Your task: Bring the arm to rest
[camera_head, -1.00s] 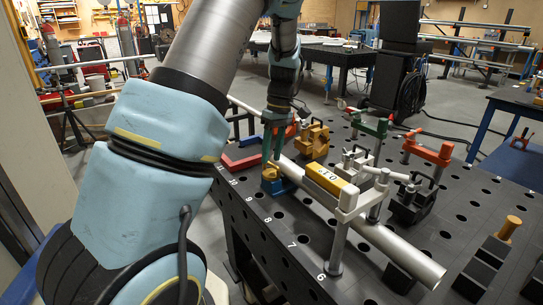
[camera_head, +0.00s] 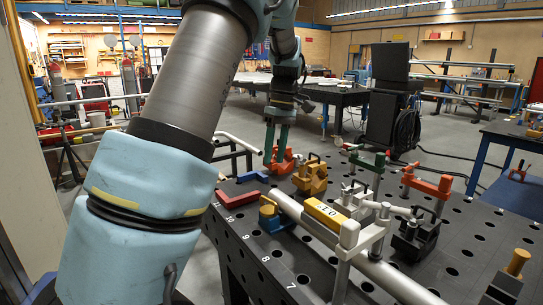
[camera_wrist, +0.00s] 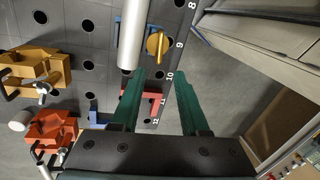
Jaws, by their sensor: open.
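My gripper (camera_head: 275,157) has green fingers and hangs pointing down over the far left part of the black perforated table (camera_head: 268,263). In the wrist view its fingers (camera_wrist: 160,75) stand apart with nothing between them. A grey pipe (camera_head: 392,281) lies along the table, its near end toward the front right. A blue clamp with a yellow handle (camera_head: 269,218) sits by the pipe's far end and also shows in the wrist view (camera_wrist: 156,46). My gripper is clear of the pipe and the clamp.
A yellow block (camera_head: 327,214) lies along the pipe beside a silver clamp (camera_head: 349,236). Orange (camera_head: 312,177), red (camera_head: 430,187) and black (camera_head: 413,240) clamps stand on the table. Red and blue angle pieces lie at its left edge.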

